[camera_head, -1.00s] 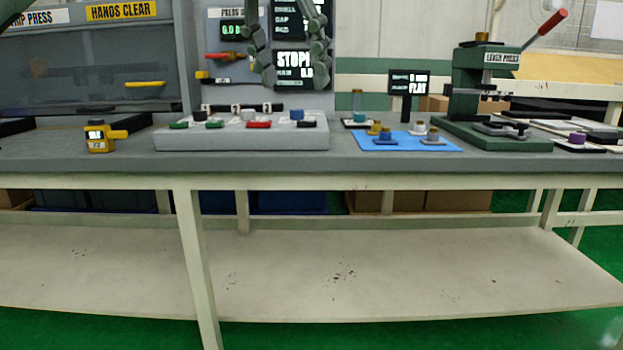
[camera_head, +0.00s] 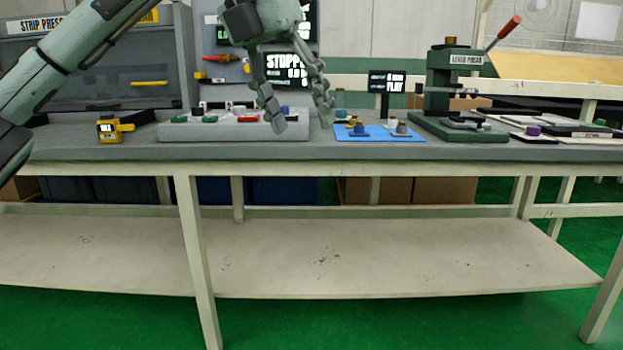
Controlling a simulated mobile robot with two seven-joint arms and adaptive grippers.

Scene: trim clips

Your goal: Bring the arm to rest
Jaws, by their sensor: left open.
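My left arm (camera_head: 70,55) comes in from the upper left and reaches across the picture. Its left gripper (camera_head: 302,122) hangs with the fingers pointing down and spread apart, with nothing between them. The fingertips show in front of the right end of the grey control panel (camera_head: 225,128) and left of the blue mat (camera_head: 372,138). The gripper covers part of the screen behind it, which reads "STOPP...". Whether the fingers touch the panel cannot be told, but they seem in front of it. My right gripper is not in view.
A green lever press (camera_head: 460,95) with a red-tipped handle stands on the workbench (camera_head: 350,152) at the right. Small parts lie on the blue mat. A yellow device (camera_head: 108,131) stands at the left beside the strip press (camera_head: 90,85). The lower shelf (camera_head: 350,255) is bare.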

